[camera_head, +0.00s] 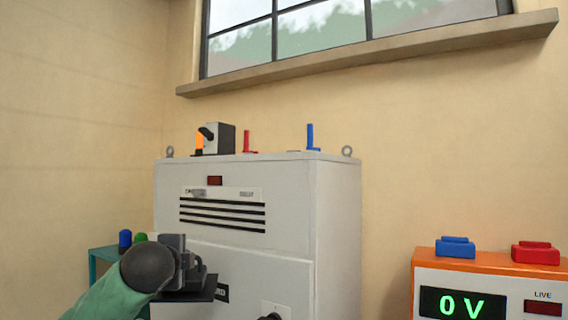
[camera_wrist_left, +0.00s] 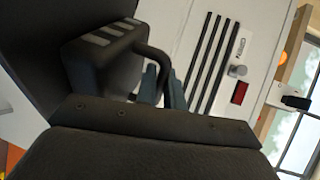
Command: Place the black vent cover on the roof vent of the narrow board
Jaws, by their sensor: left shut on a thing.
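My left gripper (camera_head: 186,262) is in front of the pale grey board (camera_head: 335,215), shut on the black vent cover (camera_head: 190,293), which is held in the air. In the left wrist view the cover (camera_wrist_left: 35,50) is a dark plate at the left, partly cut off. The blue-grey fingers (camera_wrist_left: 165,85) are at a curved black handle. The board's roof shows edge-on; a low flat piece (camera_head: 293,151) lies between the red and blue pins, and I cannot tell whether it is the roof vent. My right gripper is not in view.
An orange "0 V" unit (camera_head: 487,262) stands at the right.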

